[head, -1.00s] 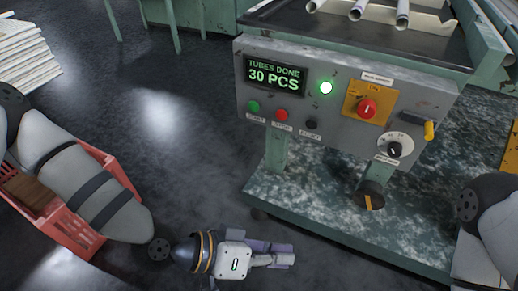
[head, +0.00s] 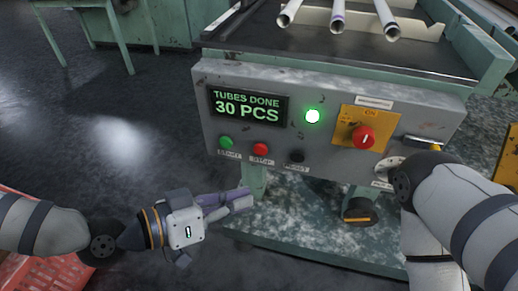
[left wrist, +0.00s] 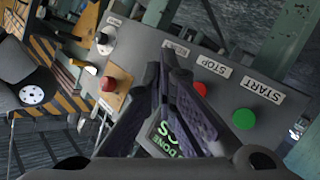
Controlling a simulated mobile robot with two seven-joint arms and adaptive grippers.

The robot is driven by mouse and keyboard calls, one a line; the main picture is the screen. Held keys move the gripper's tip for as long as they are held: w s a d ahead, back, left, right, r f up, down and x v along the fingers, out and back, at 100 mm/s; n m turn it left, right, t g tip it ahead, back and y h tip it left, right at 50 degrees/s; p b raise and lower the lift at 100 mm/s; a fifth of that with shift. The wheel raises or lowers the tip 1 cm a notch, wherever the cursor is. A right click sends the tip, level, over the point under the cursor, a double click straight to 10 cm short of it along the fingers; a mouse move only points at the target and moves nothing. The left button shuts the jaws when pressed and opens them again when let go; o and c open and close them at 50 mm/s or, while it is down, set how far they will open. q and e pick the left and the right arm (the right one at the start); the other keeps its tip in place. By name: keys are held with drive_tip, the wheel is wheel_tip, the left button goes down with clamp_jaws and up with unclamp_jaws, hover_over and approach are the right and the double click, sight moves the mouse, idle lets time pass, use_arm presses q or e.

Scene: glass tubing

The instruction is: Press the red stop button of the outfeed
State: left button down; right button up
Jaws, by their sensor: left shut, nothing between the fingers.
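The red stop button (head: 260,149) sits on the grey control panel (head: 335,170), between the green start button (head: 225,142) and the black reset button (head: 296,157). My left gripper (head: 247,197) is shut and empty, in front of and below the stop button in the head view. In the left wrist view, its purple-grey fingers (left wrist: 172,65) point towards the panel. The red stop button (left wrist: 200,88) shows just right of the fingers, partly covered by them, by the STOP label. I see no contact with it.
A red rotary switch (head: 363,137) stands on a yellow plate right of a lit green lamp (head: 312,116). The display (head: 246,106) reads 30 PCS. My right arm covers the panel's lower right. A red crate (head: 40,270) is at lower left. Open floor lies left of the panel.

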sight(261, 149)
use_arm(q)
drive_tip(key=w+d+b, duration=0.2)
drive_tip(key=w+b, duration=0.1)
drive_tip(key=w, duration=0.5)
drive_tip(key=shift+d+b, duration=0.25)
drive_tip(key=shift+b, duration=0.1)
use_arm(e)
drive_tip(key=shift+g, duration=0.4)
drive_tip(key=shift+x, duration=2.1)
drive_tip(key=shift+w, duration=0.1)
use_arm(q)
drive_tip(key=shift+f, duration=0.1)
use_arm(e)
drive_tip(key=shift+f, duration=0.1)
use_arm(q)
drive_tip(key=shift+w+d+b, duration=0.15)
drive_tip(key=shift+w+b, duration=0.2)
drive_tip(key=shift+b, duration=0.05)
use_arm(e)
drive_tip(key=shift+s+f, duration=0.2)
